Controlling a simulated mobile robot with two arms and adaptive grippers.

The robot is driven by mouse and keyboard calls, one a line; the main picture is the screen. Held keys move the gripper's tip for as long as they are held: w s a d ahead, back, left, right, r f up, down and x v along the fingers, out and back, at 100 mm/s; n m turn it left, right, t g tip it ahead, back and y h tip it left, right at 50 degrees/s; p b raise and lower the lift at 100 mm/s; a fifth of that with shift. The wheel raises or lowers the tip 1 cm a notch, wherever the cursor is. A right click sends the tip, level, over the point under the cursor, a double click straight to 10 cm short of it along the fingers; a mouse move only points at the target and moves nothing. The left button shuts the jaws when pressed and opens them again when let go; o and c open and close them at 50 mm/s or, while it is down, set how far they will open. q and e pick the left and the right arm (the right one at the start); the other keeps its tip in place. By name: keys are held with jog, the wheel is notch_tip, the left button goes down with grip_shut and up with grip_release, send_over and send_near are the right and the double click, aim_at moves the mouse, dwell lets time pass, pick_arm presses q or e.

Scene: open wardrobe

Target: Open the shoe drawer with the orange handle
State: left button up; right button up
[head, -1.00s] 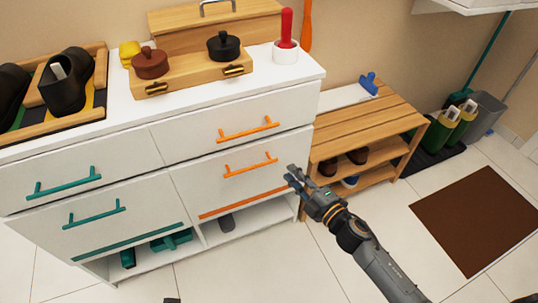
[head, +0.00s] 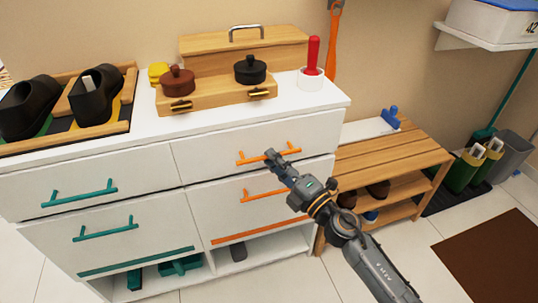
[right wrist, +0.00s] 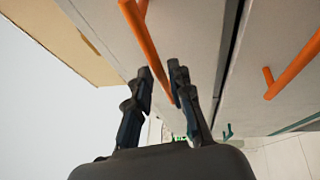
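The white cabinet (head: 130,165) has two closed fronts on its right side with orange handles. The upper orange handle (head: 247,160) is on the upper drawer, and the lower orange handle (head: 252,196) is on the taller front below. My right gripper (head: 277,157) is at the upper handle and partly covers it. In the right wrist view, the upper orange handle (right wrist: 142,38) runs between the two spread fingertips (right wrist: 161,72). I cannot tell whether they touch it. The lower handle (right wrist: 292,66) shows at the right there. My left gripper is not in view.
Teal handles (head: 80,193) mark the left fronts. Black shoes (head: 95,97), a wooden box with pots (head: 215,95) and a red-handled brush (head: 312,65) stand on top. A wooden shoe bench (head: 390,155) stands close on the right, behind my arm.

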jog(key=shift+x, duration=1.15)
grip_shut()
